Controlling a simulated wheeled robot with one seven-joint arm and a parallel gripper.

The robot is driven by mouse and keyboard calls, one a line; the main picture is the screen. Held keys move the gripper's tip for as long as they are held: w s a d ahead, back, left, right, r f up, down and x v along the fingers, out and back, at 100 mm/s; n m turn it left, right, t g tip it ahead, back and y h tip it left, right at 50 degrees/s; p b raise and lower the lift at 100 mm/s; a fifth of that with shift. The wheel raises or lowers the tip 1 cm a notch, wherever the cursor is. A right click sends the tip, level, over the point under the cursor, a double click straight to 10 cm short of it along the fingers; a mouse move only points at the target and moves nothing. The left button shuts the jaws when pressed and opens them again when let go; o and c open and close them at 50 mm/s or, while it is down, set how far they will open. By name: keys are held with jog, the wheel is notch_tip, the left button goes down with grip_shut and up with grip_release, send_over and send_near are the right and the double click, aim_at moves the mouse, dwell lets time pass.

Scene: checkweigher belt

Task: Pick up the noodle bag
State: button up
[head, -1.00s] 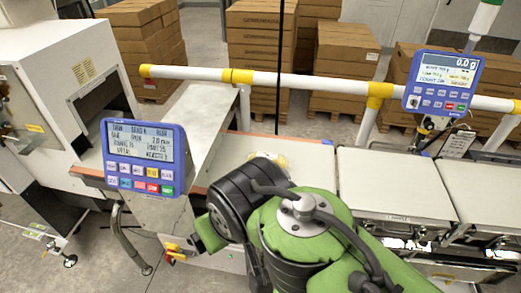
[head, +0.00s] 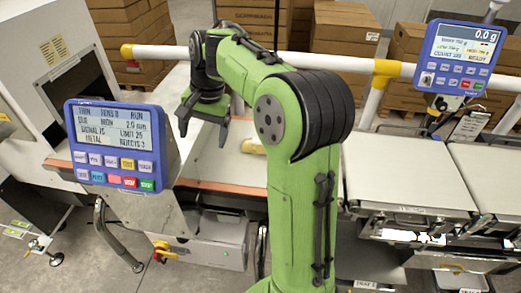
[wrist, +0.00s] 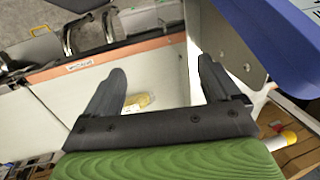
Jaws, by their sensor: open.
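The noodle bag (head: 252,148) is a small pale yellow packet lying on the light belt, partly hidden behind my green arm in the head view. In the wrist view the noodle bag (wrist: 138,101) shows beyond the base of my fingers, close to the left finger, partly covered by the gripper body. My gripper (head: 205,128) hangs above the belt, left of the bag and apart from it. Its two dark fingers are spread with nothing between them, as the wrist view also shows (wrist: 165,75).
A blue control panel (head: 115,145) stands at the left, near my gripper. A second blue panel (head: 459,58) is at the right. A white and yellow rail (head: 330,62) runs behind the belt. Flat weighing platforms (head: 405,178) lie to the right. Stacked cartons stand behind.

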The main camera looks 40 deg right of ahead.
jog(key=w+d+f+m+t+y+b, duration=0.1)
jog(key=w+d+f+m+y+b, duration=0.25)
jog(key=d+f, duration=0.4)
jog(key=s+d+f+m+t+y+b, duration=0.1)
jog(key=s+d+f+m+t, duration=0.25)
jog(key=d, duration=0.55)
jog(key=s+d+f+m+t+b, duration=0.25)
jog(key=s+d+m, duration=0.2)
jog(key=d, duration=0.45)
jog(key=s+d+f+m+t+y, duration=0.1)
jog(key=s+d+f+m+t, duration=0.2)
jog(key=d, duration=0.6)
jog(key=shift+m+g, duration=0.6)
jog(key=shift+m, duration=0.05)
jog(key=b+x, duration=0.6)
jog(key=x, duration=1)
jog(key=shift+a+f+b, duration=0.25)
jog(key=shift+b, duration=0.05)
jog(key=shift+r, duration=0.1)
jog(key=c, duration=1.3)
notch_tip(320, 180, up, 10)
jog(key=p, duration=0.4)
jog(key=shift+r, duration=0.1)
jog(key=shift+c, duration=0.9)
